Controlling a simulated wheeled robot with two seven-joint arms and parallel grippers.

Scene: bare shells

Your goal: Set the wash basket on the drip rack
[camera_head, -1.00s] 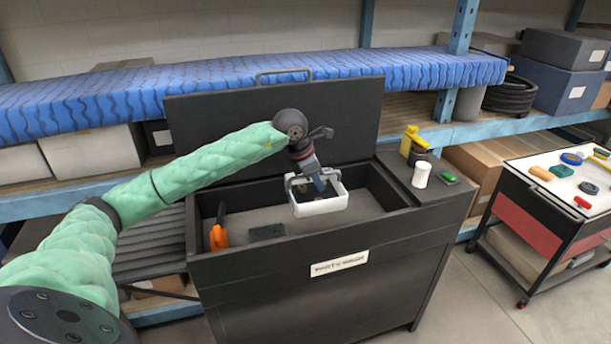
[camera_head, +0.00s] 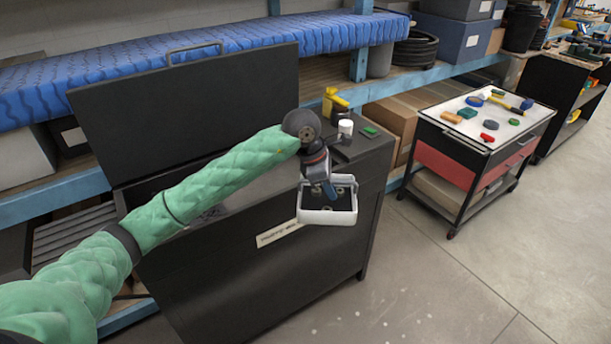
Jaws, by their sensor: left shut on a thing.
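The wash basket (camera_head: 326,216) is a small white tray with a raised grey handle and a few small parts inside. My left gripper (camera_head: 328,188) is shut on its handle from above. The basket hangs roughly level in front of the right part of the black parts washer (camera_head: 230,285), clear of its tub. A grey slatted surface (camera_head: 75,228) left of the washer looks like the drip rack; my left arm and the picture's edge hide part of it. My right gripper is not in view.
The washer's lid (camera_head: 190,110) stands open; my arm covers much of the tub. A yellow item (camera_head: 333,102), a white cup (camera_head: 345,128) and a green block (camera_head: 370,131) sit on its right ledge. A tool cart (camera_head: 470,150) stands right. Floor in front is clear.

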